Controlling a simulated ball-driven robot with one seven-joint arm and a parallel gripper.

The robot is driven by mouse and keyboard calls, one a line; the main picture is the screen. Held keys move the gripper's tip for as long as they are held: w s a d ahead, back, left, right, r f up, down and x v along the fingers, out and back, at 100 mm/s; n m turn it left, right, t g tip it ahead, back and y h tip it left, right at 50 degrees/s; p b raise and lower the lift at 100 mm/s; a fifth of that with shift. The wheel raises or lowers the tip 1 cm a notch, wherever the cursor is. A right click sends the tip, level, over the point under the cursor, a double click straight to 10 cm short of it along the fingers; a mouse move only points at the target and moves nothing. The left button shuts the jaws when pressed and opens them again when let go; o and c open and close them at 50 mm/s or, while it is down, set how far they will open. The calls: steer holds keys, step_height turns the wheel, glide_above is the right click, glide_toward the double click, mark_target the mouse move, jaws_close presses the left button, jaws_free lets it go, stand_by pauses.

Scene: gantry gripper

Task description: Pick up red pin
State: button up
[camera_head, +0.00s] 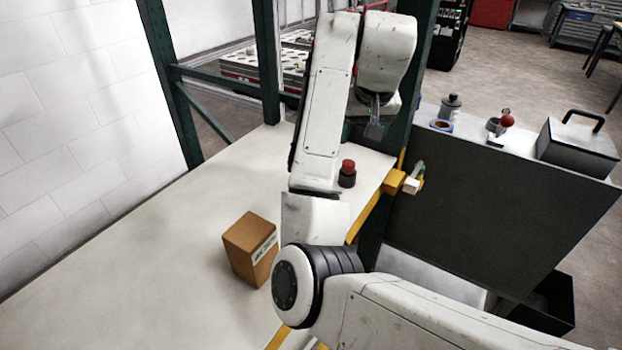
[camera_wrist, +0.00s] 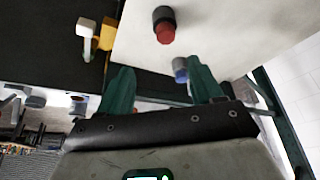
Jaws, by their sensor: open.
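The red pin (camera_head: 347,167) has a red top and a black base. It stands on the white table near its right edge, beyond the cardboard box. In the wrist view the red pin (camera_wrist: 165,31) shows at the top, past the fingertips and apart from them. My gripper (camera_wrist: 160,78) is open, with its two green fingers spread and nothing held between them. In the head view my arm hides most of the gripper, above and beyond the pin.
A cardboard box (camera_head: 250,247) sits on the white table (camera_head: 130,265). A yellow bracket (camera_head: 394,181) with a pale handle juts from the table's right edge. The dark bench at right holds a grey toolbox (camera_head: 578,147), a bottle (camera_head: 450,106) and a red ball (camera_head: 507,120). Green posts stand behind.

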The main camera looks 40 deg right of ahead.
mark_target(349, 163)
steer(key=shift+a+b+x, duration=0.25)
steer(key=shift+x, duration=1.45)
steer(key=shift+a+b+x, duration=0.2)
steer(key=shift+x, duration=1.55)
steer(key=shift+a+b+x, duration=0.25)
steer(key=shift+x, duration=1.45)
steer(key=shift+f, duration=0.15)
steer(key=c, duration=1.1)
